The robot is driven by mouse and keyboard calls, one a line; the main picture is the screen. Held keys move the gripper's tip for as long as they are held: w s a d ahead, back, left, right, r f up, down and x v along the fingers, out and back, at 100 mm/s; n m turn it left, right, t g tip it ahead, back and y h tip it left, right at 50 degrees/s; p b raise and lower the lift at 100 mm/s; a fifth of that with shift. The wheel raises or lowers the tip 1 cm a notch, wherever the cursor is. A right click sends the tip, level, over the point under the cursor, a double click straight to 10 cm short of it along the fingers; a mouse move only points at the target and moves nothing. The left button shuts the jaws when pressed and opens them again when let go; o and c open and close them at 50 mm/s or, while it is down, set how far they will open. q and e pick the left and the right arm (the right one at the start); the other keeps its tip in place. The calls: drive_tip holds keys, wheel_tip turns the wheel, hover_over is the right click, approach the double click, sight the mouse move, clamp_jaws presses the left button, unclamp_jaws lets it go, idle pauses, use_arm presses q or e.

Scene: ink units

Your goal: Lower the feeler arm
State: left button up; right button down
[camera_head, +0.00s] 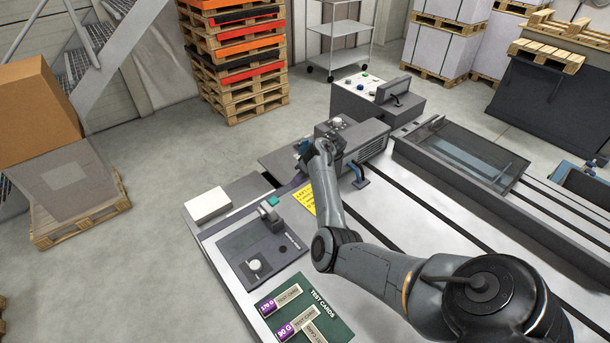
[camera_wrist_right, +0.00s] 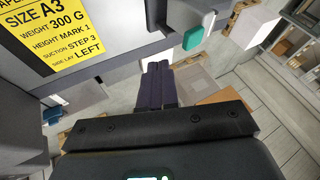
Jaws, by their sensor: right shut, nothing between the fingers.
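My right gripper (camera_head: 304,150) is at the dark grey machine unit (camera_head: 367,138) near the back of the bench. In the right wrist view its two dark fingers (camera_wrist_right: 158,84) are together with nothing held. A teal-tipped part (camera_wrist_right: 193,38) shows just beyond and right of the fingers, apart from them in the picture. I cannot tell for sure which part is the feeler arm. My left gripper is not in view.
A yellow job label (camera_head: 304,198) lies beside my right forearm; it reads large in the wrist view (camera_wrist_right: 60,35). A white block (camera_head: 208,206), a green test card board (camera_head: 322,314) and a control box (camera_head: 377,97) are around. The slotted bench top (camera_head: 430,240) is mostly clear.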

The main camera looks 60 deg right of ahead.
sight(271, 211)
drive_tip(key=shift+w+a+f, duration=0.75)
drive_tip(key=shift+w+a, duration=0.05)
drive_tip(key=shift+a, duration=0.25)
drive_tip(key=shift+w+a+f, duration=0.7)
drive_tip(key=shift+w+a, duration=0.05)
drive_tip(key=shift+a, duration=0.25)
drive_tip(key=shift+a+r+p, duration=0.1)
drive_tip(key=shift+a+p, duration=0.05)
drive_tip(key=shift+p, duration=0.15)
